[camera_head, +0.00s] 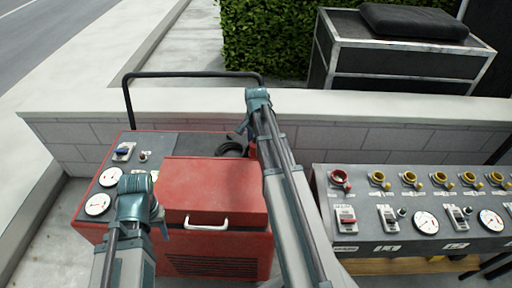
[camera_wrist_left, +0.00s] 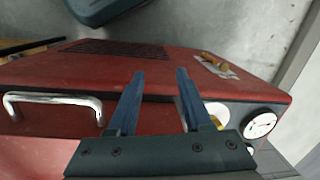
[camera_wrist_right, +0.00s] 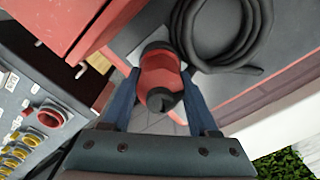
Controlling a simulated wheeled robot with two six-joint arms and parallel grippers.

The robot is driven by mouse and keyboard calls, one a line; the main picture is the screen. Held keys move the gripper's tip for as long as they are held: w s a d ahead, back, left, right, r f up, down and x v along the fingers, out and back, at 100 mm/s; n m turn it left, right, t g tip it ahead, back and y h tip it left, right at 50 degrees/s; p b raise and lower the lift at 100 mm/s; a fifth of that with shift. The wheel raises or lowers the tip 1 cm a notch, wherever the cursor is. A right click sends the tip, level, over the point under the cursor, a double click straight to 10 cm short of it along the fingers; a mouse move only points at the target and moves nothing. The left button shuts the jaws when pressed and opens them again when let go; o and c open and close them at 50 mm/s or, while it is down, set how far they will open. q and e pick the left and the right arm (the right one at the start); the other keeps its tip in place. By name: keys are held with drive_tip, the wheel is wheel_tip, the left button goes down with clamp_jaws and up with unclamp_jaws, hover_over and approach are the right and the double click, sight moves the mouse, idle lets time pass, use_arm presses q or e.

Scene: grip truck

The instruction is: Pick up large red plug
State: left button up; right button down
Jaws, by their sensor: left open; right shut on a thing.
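The large red plug (camera_wrist_right: 160,72) shows in the right wrist view, with a dark rounded end toward the camera. My right gripper (camera_wrist_right: 162,82) is shut on it, one finger on each side. In the head view my right arm reaches over the red machine (camera_head: 215,185), its gripper (camera_head: 238,136) near the black cable coil; the plug is hard to make out there. My left gripper (camera_wrist_left: 158,74) is open and empty in the left wrist view, over the red machine's edge near a chrome handle. In the head view the left wrist hides its fingers.
The black cable coil (camera_wrist_right: 222,35) lies beside the plug. A grey panel (camera_head: 400,245) with a red socket (camera_head: 340,179), several yellow sockets and gauges stands at the right. A low block wall (camera_head: 370,140) runs behind. A black push bar (camera_head: 190,75) rises behind the machine.

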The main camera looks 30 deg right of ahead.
wheel_tip(320, 180, up, 10)
drive_tip(key=p, duration=0.9)
drive_tip(key=shift+f, duration=0.2)
